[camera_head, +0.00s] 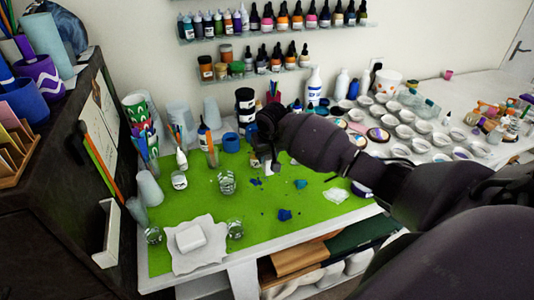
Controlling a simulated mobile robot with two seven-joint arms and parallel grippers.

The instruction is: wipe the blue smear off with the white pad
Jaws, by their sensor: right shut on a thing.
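My right gripper (266,160) reaches in from the right over the green mat (205,262). It is shut on a small white thing (276,168), which looks like the white pad; it is mostly hidden by the fingers. A darker blue patch (285,214) lies nearer the front, and a teal blue one (301,184) lies to the right. Whether the gripper touches the mat I cannot tell. My left gripper is not in view.
A white block (190,237) lies on a wavy white tray (206,262) at front left. Clear glasses (227,182) stand near the gripper. A crumpled white piece (336,196) lies at right. Bottles and a blue jar (231,142) stand behind. The mat's front middle is mostly free.

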